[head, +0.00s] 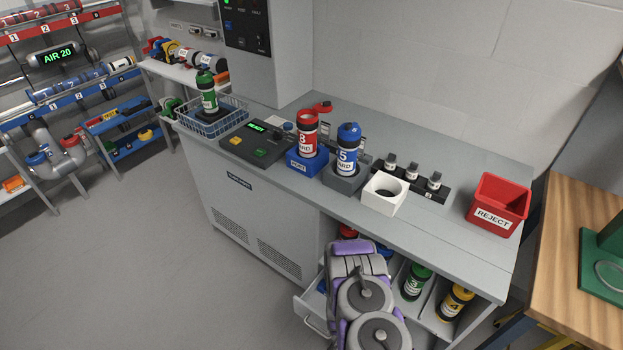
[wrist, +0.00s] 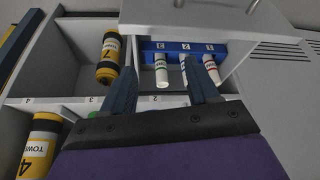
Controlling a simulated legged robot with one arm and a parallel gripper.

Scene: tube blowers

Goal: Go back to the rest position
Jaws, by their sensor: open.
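My gripper (wrist: 161,68) shows in the wrist view with its two dark fingers spread apart and nothing between them. Behind the fingers is a blue rack (wrist: 175,46) holding white tubes (wrist: 161,72) with coloured bands, in an open drawer (wrist: 235,18). In the head view my purple and grey arm reaches down over the front of the bench, and the gripper's fingers are hidden there. The open drawer's front (head: 313,312) shows left of my arm.
Shelf bays beside the drawer hold a green canister (head: 416,282) and a yellow canister (head: 455,302). On the bench stand a red canister (head: 307,134), a blue canister (head: 348,150), a white holder (head: 385,195) and a red REJECT bin (head: 498,205). Floor at left is clear.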

